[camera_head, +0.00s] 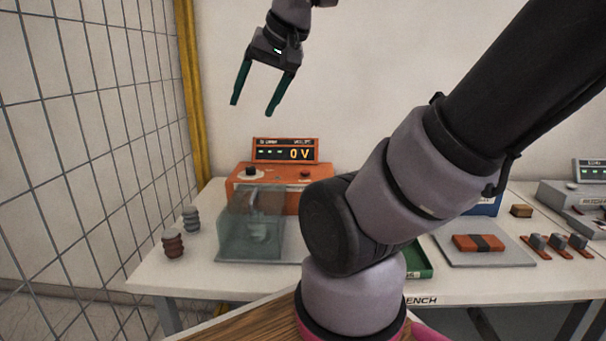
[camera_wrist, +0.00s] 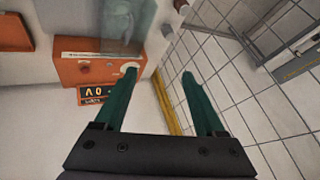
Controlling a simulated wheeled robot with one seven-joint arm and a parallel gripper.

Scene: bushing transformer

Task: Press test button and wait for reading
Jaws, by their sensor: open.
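The orange tester (camera_head: 240,184) stands at the back of the white bench, with a dark knob on a pale dial and a small red test button (camera_head: 305,173) on its top. Its display (camera_head: 285,151) reads 0 V. My gripper (camera_head: 252,109) is open and empty, high above the tester and a little left of its display, touching nothing. In the wrist view the tester (camera_wrist: 105,73) appears upside down, left of my open gripper (camera_wrist: 159,73); one green finger overlaps its dial area. A clear box (camera_head: 240,235) stands in front of the tester; something pale inside is hard to make out.
A brown ribbed piece (camera_head: 173,245) and a grey one (camera_head: 190,219) stand at the bench's left end. A wire mesh fence (camera_head: 90,150) and yellow post (camera_head: 190,80) border the left. My arm hides the bench's middle. A grey mat (camera_head: 460,258) carries a reddish block.

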